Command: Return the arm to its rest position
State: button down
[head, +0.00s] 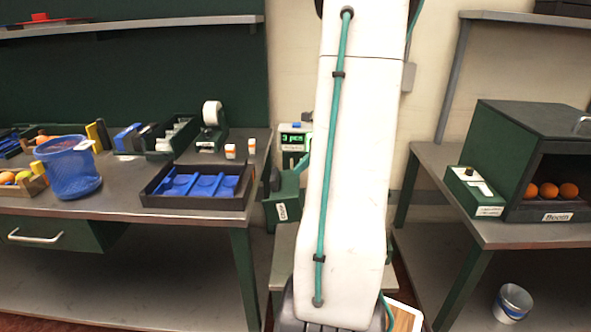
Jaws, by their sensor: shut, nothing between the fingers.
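The white link of my arm (355,170), with a teal cable along it, stands nearly upright through the middle of the head view. My gripper is not in view. The arm hides part of the wall and of the stand behind it. Several oranges (549,190) sit in the open front of a dark green box (520,125) on the right bench.
The left bench (120,203) holds a blue mesh basket (70,172), a black tray with blue compartments (195,205), a tape dispenser (211,125) and small bottles. A green device (296,140) reads "3 pcs". A metal bucket (513,302) stands low at right.

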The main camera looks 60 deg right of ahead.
jog(key=v, duration=0.9)
jog(key=shift+w+a+r, duration=0.15)
jog(key=shift+w+r, duration=0.15)
jog(key=shift+r, duration=0.2)
jog(key=s+a+r+n+g+h, duration=0.1)
jog(key=a+n+g+h, duration=0.1)
jog(key=a+n, duration=1.3)
jog(key=s+a+r+n+g+h, duration=0.1)
jog(key=s+a+n+g, duration=0.1)
jog(key=a+n, duration=1.3)
jog(key=shift+s+a+r+g+h, duration=0.15)
jog(key=shift+a+r+g+h, duration=0.45)
jog(key=shift+a, duration=5.55)
jog(key=shift+f+g, duration=0.3)
jog(key=shift+f, duration=0.05)
